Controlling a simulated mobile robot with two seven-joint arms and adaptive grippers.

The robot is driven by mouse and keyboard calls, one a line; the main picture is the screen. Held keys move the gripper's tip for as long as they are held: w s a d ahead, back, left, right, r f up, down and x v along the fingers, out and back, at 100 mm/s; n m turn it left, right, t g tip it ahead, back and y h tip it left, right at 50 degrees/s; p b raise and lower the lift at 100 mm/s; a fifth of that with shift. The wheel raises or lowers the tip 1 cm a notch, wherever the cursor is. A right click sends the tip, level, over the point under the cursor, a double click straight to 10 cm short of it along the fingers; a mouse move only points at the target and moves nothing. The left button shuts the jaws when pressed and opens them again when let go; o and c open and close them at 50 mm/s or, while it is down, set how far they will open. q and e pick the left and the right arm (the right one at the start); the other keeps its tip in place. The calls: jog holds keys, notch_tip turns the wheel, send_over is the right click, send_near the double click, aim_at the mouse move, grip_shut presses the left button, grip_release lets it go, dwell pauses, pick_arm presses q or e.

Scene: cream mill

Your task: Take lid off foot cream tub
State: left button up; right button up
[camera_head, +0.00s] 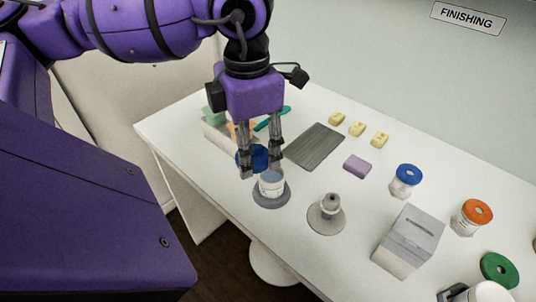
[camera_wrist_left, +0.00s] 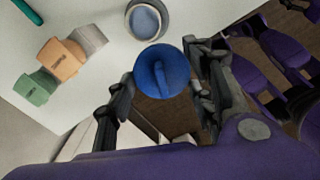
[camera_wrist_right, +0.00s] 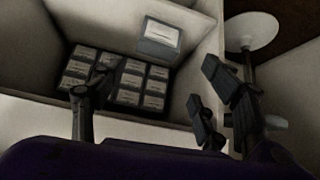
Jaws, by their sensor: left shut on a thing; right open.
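The open white tub (camera_head: 271,186) stands upright on a round grey pad, with blue-grey contents showing at its top. In the left wrist view the tub (camera_wrist_left: 131,24) shows its open rim. My left gripper (camera_head: 260,170) is shut on a round blue lid (camera_head: 253,157), beside and behind the tub in the head view. In the left wrist view the lid (camera_wrist_left: 162,72) is between the fingers, apart from the tub. My right gripper (camera_wrist_right: 150,100) is open and empty in front of a shelf under a table; it does not show in the head view.
On the white table (camera_head: 330,270) are a ribbed grey mat (camera_head: 314,147), a purple block (camera_head: 357,166), cream blocks (camera_head: 357,128), a grey stand (camera_head: 328,217) and a grey box (camera_head: 410,240). Other tubs have blue (camera_head: 409,174), orange (camera_head: 478,211) and green lids (camera_head: 499,270).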

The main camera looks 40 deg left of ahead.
pick_arm(q)
jog(key=s+r+p, duration=0.4)
jog(key=s+r, duration=0.1)
jog(key=s, duration=0.3)
jog(key=shift+s+a+r, duration=0.25)
jog(key=shift+a+r, duration=0.05)
jog(key=shift+r, duration=0.1)
pick_arm(e)
jog(key=w+a+r, duration=0.1)
jog(key=w+r, duration=0.2)
jog(key=r, duration=0.2)
jog(key=shift+a+t+y, duration=0.15)
jog(key=shift+t+y, duration=0.15)
jog(key=shift+t, duration=0.1)
pick_arm(q)
notch_tip(320, 180, up, 3)
jog(key=shift+f+p, duration=0.1)
jog(key=shift+p, duration=0.3)
pick_arm(e)
jog(key=shift+d+r, duration=0.3)
